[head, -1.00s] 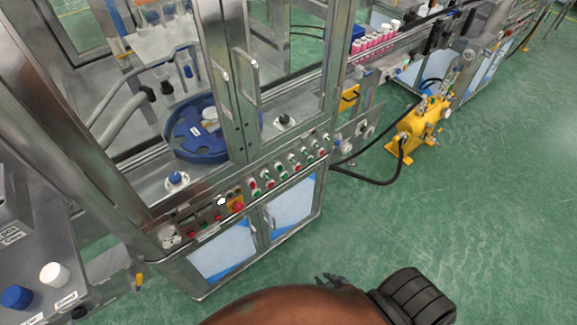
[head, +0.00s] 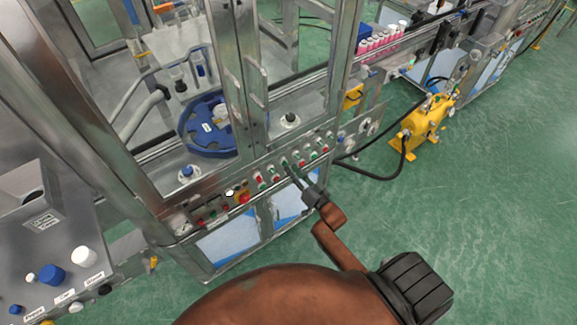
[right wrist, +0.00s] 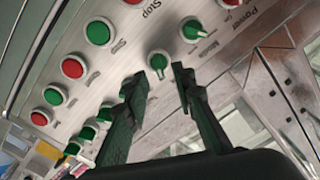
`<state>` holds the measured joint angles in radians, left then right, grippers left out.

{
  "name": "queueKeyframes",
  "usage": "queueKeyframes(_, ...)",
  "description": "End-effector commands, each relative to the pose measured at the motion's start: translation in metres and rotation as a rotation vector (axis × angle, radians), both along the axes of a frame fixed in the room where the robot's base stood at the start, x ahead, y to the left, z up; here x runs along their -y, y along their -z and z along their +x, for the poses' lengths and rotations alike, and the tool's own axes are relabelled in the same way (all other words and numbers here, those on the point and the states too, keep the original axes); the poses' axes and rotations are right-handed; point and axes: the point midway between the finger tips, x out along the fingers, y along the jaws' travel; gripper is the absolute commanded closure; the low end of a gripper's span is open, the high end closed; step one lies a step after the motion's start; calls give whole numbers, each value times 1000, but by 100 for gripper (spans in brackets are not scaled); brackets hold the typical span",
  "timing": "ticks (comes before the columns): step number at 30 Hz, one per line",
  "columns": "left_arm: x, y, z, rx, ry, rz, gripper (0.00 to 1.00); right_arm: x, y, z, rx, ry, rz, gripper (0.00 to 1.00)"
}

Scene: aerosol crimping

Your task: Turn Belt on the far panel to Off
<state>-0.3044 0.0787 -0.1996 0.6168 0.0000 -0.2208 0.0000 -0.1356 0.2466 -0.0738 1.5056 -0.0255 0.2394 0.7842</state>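The panel (head: 262,172) on the steel machine's front edge carries a row of red and green controls. My right gripper (head: 288,168) reaches up to this row from the lower right. In the right wrist view the gripper (right wrist: 157,72) is open, one dark finger on each side of a green turn knob (right wrist: 157,60). The knob's pointer is toward the fingers; I cannot tell whether they touch it. I cannot read a Belt label. My left gripper is not in view.
Red and green push buttons (right wrist: 98,31) crowd the panel left of the fingers. A nearer panel with blue and white knobs (head: 52,274) is at lower left. Green floor (head: 480,220) is open at right.

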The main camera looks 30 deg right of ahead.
Motion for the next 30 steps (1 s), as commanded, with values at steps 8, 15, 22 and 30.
queueKeyframes(8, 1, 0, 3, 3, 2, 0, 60, -2, 0, 29, 0, 1, 0, 76)
queueKeyframes(15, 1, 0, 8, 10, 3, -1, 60, -3, 1, 32, -1, 0, 0, 76)
queueKeyframes(22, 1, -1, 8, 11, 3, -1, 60, -3, 1, 31, -1, 0, 0, 87)
queueKeyframes(30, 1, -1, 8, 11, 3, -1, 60, -2, 1, 31, -2, 0, -1, 100)
